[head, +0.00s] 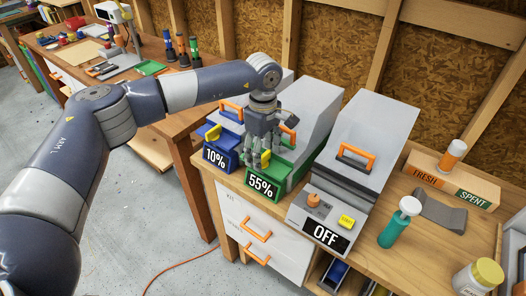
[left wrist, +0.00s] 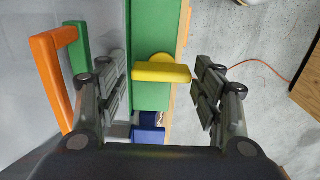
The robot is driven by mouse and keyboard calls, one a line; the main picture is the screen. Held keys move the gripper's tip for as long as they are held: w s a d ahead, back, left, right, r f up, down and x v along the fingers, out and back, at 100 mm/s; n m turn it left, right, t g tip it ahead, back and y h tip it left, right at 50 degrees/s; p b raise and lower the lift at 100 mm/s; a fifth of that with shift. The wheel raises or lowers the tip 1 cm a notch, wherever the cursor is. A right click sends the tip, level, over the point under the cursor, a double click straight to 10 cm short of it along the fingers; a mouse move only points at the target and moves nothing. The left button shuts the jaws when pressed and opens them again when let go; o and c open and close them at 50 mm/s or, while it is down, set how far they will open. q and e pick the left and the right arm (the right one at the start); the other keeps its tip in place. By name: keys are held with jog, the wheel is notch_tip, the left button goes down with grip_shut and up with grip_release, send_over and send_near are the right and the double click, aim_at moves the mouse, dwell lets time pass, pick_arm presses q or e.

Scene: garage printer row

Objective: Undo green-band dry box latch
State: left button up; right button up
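The green-band dry box (head: 288,177) stands in the middle of the row, with a grey lid and a 55% display on its front. Its yellow latch (head: 265,159) is on the front, partly covered by my gripper. My left gripper (head: 258,158) is over the front of this box, pointing down. In the left wrist view its fingers are open, and the yellow latch (left wrist: 162,72) shows between them with clear gaps on both sides. Whether the fingers reach down to latch height is hard to tell. The orange handle (left wrist: 52,72) is to the left. My right gripper is not in view.
A blue-band box (head: 218,150) showing 10% stands close on the left. A grey OFF unit (head: 330,205) with an orange handle stands close on the right. A teal bottle (head: 397,228) and a white-and-yellow jar (head: 478,277) are farther right. An orange cable (head: 175,270) lies on the floor.

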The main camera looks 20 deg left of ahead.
pick_arm(q)
jog(key=shift+s, duration=0.1)
jog(key=c, duration=0.4)
jog(key=shift+f, duration=0.1)
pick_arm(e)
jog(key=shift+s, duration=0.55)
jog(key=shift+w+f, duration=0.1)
